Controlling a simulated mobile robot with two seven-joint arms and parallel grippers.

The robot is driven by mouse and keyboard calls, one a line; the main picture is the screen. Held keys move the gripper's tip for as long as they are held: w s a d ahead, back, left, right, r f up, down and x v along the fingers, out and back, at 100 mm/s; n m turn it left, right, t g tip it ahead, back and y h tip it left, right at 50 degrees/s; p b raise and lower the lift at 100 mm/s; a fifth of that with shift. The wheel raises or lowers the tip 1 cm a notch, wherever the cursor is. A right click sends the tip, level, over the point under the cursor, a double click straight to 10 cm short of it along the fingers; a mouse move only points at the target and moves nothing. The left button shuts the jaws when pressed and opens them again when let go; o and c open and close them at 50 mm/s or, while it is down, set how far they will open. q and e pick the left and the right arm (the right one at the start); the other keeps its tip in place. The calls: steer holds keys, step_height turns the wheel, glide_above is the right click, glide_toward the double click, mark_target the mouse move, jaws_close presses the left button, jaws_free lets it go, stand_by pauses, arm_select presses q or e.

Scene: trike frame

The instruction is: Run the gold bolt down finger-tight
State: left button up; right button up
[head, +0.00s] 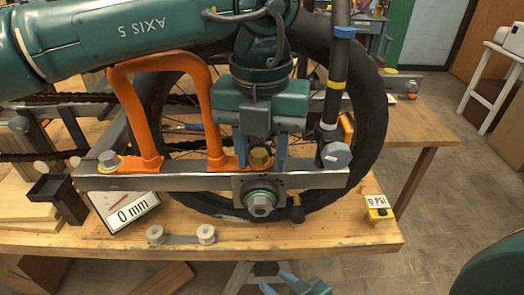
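The gold bolt (260,158) stands upright at the right foot of the orange bracket (217,120), on the grey metal bar (190,182). Only its head shows; its thread and seating are hidden. My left gripper (262,156) points down over the bolt from above. Its two blue fingers stand on either side of the bolt head, with what looks like a slim gap to each finger. My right gripper (279,286) is low at the bottom edge, partly cut off, below the bench front. Its blue fingertips are apart and nothing shows between them.
A wheel with a black tyre (372,130) stands behind the bar. A large hex nut (262,203) is on the bar's front. A "0 mm" sign (128,213) and yellow "0 PSI" gauge (378,208) are on the wooden bench (330,240).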

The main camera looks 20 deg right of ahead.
arm_select(q)
steer(key=shift+o, duration=0.3)
steer(key=shift+w+a+f, duration=0.1)
steer(key=shift+w+f, duration=0.05)
steer(key=shift+w, duration=0.45)
